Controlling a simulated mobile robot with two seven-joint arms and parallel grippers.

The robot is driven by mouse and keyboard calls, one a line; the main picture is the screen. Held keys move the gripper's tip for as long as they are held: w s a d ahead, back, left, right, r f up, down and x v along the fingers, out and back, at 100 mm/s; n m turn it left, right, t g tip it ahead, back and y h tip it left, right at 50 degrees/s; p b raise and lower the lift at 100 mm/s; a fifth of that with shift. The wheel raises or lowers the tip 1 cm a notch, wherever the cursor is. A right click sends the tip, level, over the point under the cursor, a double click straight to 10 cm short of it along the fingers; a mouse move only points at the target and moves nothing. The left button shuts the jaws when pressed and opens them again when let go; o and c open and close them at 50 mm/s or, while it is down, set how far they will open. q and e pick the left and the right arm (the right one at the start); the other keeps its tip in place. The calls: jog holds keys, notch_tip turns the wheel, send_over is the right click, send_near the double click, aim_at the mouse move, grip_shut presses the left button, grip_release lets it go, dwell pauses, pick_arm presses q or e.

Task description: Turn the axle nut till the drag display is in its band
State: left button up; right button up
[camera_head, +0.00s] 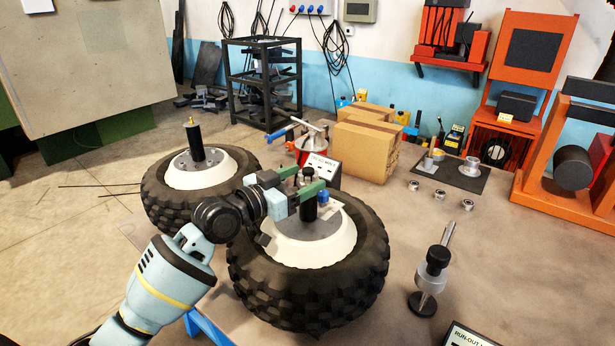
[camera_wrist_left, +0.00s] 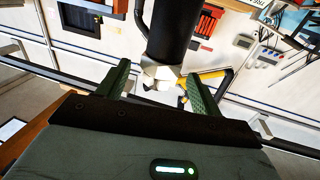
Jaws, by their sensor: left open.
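A knobbly black tyre with a white rim (camera_head: 345,238) lies flat on the table, with a black axle post (camera_head: 308,208) standing at its centre. My left gripper (camera_head: 307,184) is over this post, with its green fingers apart around the post's top. In the left wrist view, the pale nut (camera_wrist_left: 160,75) sits at the end of the black post (camera_wrist_left: 172,35), between the two open fingers (camera_wrist_left: 157,85), with gaps beside it. A white-faced panel (camera_head: 322,166) stands behind the wheel, partly hidden. Its lettering is too small to read. My right gripper is out of view.
A second wheel (camera_head: 225,168) with a black post lies behind left. Cardboard boxes (camera_head: 365,150) stand behind. A black stand (camera_head: 432,270) and a "RUN-OUT" panel (camera_head: 468,337) are at right. Several small metal rings (camera_head: 440,194) lie near a dark mat (camera_head: 458,181). Table between is clear.

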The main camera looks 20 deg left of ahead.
aim_at(299, 181)
pick_arm(q)
jog(key=v, duration=0.4)
jog(key=shift+f, duration=0.1)
jog(key=shift+v, duration=0.85)
